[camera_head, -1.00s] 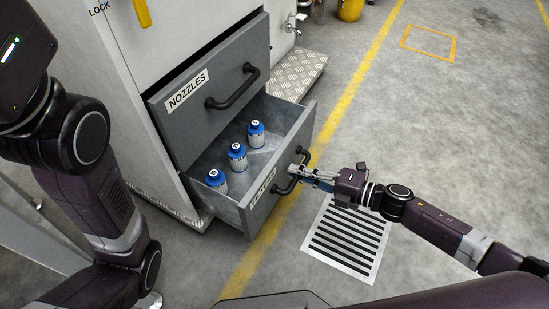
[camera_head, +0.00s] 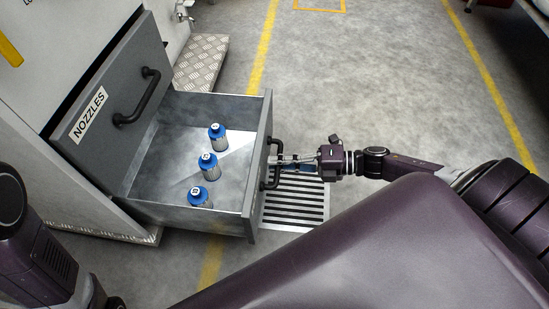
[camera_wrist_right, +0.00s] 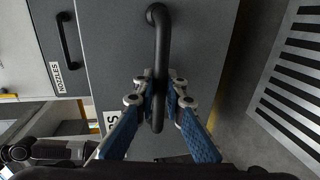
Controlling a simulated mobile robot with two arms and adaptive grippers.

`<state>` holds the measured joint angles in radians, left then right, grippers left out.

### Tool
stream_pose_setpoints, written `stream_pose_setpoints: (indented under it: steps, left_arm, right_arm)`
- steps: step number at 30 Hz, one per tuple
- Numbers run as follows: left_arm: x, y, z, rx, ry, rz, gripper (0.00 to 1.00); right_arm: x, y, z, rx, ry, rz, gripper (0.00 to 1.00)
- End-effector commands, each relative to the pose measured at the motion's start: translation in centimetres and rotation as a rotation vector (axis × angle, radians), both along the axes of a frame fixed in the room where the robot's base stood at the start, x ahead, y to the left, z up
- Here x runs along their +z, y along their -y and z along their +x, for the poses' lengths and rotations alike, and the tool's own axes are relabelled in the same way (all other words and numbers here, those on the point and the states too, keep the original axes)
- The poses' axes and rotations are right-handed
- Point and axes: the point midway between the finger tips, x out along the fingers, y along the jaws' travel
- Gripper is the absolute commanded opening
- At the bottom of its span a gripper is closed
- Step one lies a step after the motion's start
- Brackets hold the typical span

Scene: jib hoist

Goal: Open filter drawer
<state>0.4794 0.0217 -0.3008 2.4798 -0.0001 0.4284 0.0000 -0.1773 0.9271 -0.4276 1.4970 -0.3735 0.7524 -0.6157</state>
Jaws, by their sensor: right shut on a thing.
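The filter drawer (camera_head: 252,165) is pulled well out of the grey cabinet in the head view. Three blue-capped filter bottles (camera_head: 208,165) stand upright in a row inside it. My right gripper (camera_head: 280,161) is shut on the drawer's dark handle (camera_head: 274,178). In the right wrist view the blue-padded fingers (camera_wrist_right: 160,98) sit on either side of the handle bar (camera_wrist_right: 160,40). The drawer's label is mostly hidden in the wrist view. My left gripper is not in view; only part of the left arm shows at the lower left.
The closed NOZZLES drawer (camera_head: 110,110) with its own handle (camera_head: 138,98) is above the open one. A tread-plate step (camera_head: 203,62) stands beside the cabinet. A floor grate (camera_head: 295,200) lies under my right gripper. Open floor lies to the right.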

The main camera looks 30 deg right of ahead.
Motion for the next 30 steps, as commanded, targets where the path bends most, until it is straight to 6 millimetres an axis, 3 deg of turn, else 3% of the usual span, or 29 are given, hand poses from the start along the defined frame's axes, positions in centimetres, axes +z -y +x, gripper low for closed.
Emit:
stream_pose_setpoints:
  steps: [5,6,11,23,30]
  left_arm:
    - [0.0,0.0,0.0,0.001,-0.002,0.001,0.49]
    - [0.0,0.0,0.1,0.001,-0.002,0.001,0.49]
    - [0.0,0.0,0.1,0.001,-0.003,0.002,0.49]
    - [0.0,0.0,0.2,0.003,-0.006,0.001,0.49]
    - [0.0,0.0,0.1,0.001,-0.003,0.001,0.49]
  right_arm:
    - [-0.1,-0.1,-0.1,0.004,-0.002,0.000,0.00]
    - [-0.1,-0.1,-0.1,0.004,-0.002,0.000,0.11]
    - [-0.1,-0.1,-0.1,0.003,-0.002,0.000,0.28]
    - [0.0,0.0,-0.1,0.000,-0.001,0.000,0.28]
    - [0.3,2.1,-1.6,0.001,-0.004,-0.003,0.28]
